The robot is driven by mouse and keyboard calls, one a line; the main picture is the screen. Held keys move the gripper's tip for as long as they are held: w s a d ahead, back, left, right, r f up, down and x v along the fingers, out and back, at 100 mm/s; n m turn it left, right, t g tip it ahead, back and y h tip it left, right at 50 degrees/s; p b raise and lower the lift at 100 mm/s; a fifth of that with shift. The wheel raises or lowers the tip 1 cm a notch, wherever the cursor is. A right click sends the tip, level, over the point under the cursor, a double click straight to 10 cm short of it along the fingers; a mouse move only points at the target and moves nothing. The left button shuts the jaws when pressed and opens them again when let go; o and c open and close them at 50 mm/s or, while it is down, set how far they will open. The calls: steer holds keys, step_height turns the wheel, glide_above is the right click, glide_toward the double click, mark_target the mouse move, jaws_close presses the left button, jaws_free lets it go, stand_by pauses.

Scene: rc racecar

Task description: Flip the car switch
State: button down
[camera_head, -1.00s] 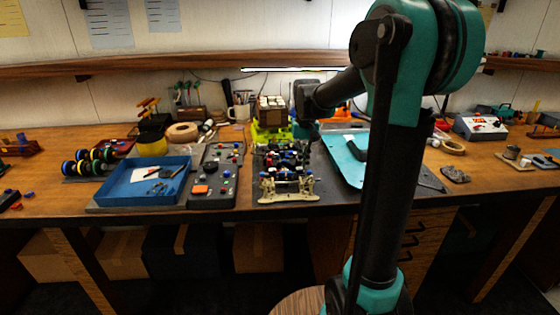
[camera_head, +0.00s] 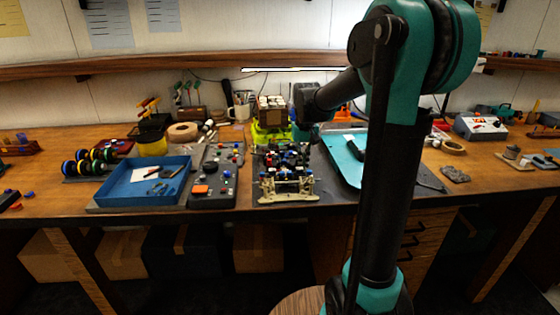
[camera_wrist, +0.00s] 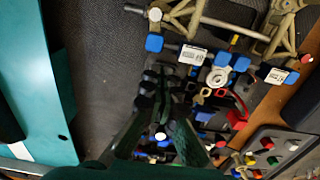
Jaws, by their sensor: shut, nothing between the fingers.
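The car (camera_head: 286,176) is an open chassis with beige suspension parts, blue blocks and loose-looking wiring. It sits on a dark mat on the workbench in the head view. The car (camera_wrist: 218,77) fills the upper right of the wrist view, with white-labelled blue parts and red wires. I cannot pick out its switch for certain. My gripper (camera_wrist: 168,78) is shut and empty, with its dark fingers over or beside the car's body. I cannot tell whether they touch it. In the head view my gripper is small and dark at the car's far right side.
A blue tray (camera_head: 143,185) and a dark control panel (camera_head: 214,187) with colored knobs lie left of the car. A teal case (camera_head: 341,158) lies close on its right. A green stand with a box (camera_head: 271,112) stands behind. The bench's front edge is near the car.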

steer(key=shift+r, duration=3.45)
